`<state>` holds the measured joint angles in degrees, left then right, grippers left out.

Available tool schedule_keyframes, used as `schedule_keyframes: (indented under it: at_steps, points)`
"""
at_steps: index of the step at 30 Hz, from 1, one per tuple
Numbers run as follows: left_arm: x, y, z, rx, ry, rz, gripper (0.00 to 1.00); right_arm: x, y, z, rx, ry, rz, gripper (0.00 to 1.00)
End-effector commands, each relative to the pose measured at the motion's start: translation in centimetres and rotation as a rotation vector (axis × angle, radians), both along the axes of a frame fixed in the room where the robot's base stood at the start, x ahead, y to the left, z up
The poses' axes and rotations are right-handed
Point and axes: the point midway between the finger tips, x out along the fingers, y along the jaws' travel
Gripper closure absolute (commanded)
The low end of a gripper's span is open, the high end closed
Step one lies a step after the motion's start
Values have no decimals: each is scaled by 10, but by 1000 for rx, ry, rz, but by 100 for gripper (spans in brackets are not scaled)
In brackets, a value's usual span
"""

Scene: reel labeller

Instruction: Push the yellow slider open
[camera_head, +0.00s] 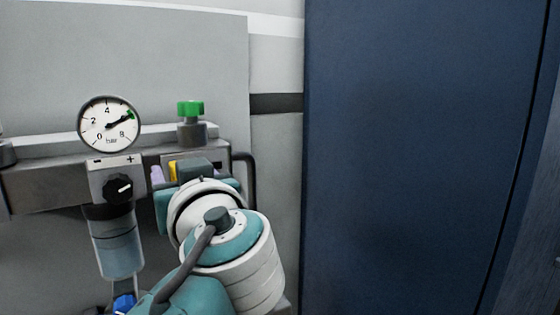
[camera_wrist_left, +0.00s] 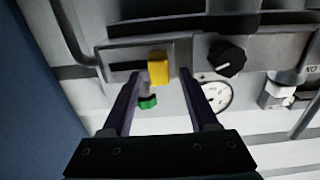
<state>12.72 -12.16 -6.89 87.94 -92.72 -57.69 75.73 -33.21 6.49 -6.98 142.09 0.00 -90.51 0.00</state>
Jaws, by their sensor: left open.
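The yellow slider (camera_wrist_left: 158,68) is a small block at the right end of a dark slot in a grey plate (camera_wrist_left: 106,53) in the left wrist view. A bit of the slider (camera_head: 172,172) shows in the head view beside my gripper. My left gripper (camera_wrist_left: 160,77) is open, its two dark fingers pointing at the plate, with the slider between and just beyond the tips. Contact cannot be told. In the head view my left wrist hides most of the gripper and plate. My right gripper is not in view.
A pressure gauge (camera_head: 109,124) and black knob (camera_head: 118,187) sit left of the slider in the head view, with a green-topped fitting (camera_head: 191,121) above. A black hose (camera_head: 246,172) bends at the plate's right. A large blue panel (camera_head: 420,150) fills the right.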

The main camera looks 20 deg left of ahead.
Motion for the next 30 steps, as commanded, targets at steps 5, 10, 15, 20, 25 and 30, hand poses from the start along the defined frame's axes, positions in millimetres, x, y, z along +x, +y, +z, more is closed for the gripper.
schedule_keyframes:
  at_steps: [5, 10, 15, 20, 25, 30]
  points:
    - [0, 0, 0, 0, 0, 0, 40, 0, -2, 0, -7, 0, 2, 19]
    - [0, 0, 0, 1, 1, 0, 57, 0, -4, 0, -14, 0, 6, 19]
    - [0, 0, 0, 0, 0, 0, 76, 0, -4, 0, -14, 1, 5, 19]
    - [0, 0, 0, 0, 0, 0, 94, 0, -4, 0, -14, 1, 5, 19]
    - [0, 0, 0, 0, 0, 0, 100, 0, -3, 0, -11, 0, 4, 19]
    - [0, 0, 0, 0, 0, 0, 100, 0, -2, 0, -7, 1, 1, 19]
